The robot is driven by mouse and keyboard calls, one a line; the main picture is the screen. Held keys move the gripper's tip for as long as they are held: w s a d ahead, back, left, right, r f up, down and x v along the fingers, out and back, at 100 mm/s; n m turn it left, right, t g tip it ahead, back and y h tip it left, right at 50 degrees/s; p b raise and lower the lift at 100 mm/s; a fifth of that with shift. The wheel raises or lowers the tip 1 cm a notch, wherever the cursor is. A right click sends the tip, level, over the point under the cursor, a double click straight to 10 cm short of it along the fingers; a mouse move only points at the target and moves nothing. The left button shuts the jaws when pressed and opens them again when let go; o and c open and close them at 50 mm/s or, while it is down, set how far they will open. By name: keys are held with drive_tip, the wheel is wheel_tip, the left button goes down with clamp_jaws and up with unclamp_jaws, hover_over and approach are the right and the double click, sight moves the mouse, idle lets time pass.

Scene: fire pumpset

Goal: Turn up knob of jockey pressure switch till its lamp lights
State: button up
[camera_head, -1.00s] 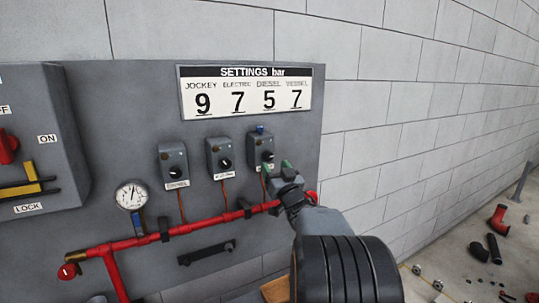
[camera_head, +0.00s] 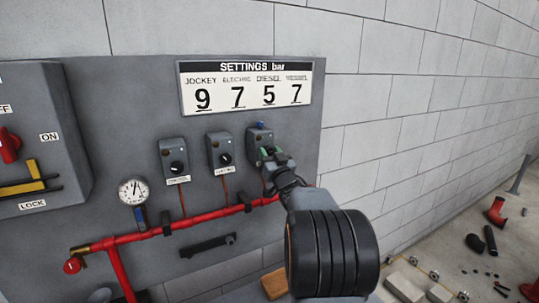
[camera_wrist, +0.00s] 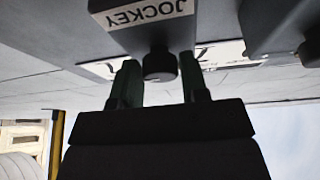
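The jockey pressure switch is the rightmost of three grey boxes on the panel, and its box (camera_head: 259,138) has a small blue lamp (camera_head: 261,125) on top. I cannot tell whether the lamp is lit. My gripper (camera_head: 270,153) is in front of this box and hides its knob in the head view. In the wrist view the box (camera_wrist: 125,38) carries the label JOCKEY (camera_wrist: 150,12), and its round black knob (camera_wrist: 160,66) lies between the two green fingers of my gripper (camera_wrist: 160,80). The fingers are open, with a gap on each side of the knob.
Two similar switch boxes (camera_head: 219,148) (camera_head: 173,157) stand to the left. A red pipe (camera_head: 190,225) with a pressure gauge (camera_head: 132,190) runs below. The settings board (camera_head: 250,88) above reads jockey 9. Loose parts lie on the floor at right.

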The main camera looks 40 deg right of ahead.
drive_tip(key=c, duration=0.5)
drive_tip(key=shift+m+h+b, duration=0.3)
drive_tip(key=shift+m+b, duration=0.4)
drive_tip(key=shift+b, duration=0.25)
drive_tip(key=o, duration=0.9)
drive_tip(key=b+v, duration=0.4)
drive_tip(key=v, duration=0.9)
drive_tip(key=shift+s, duration=0.45)
drive_tip(key=shift+a, duration=0.15)
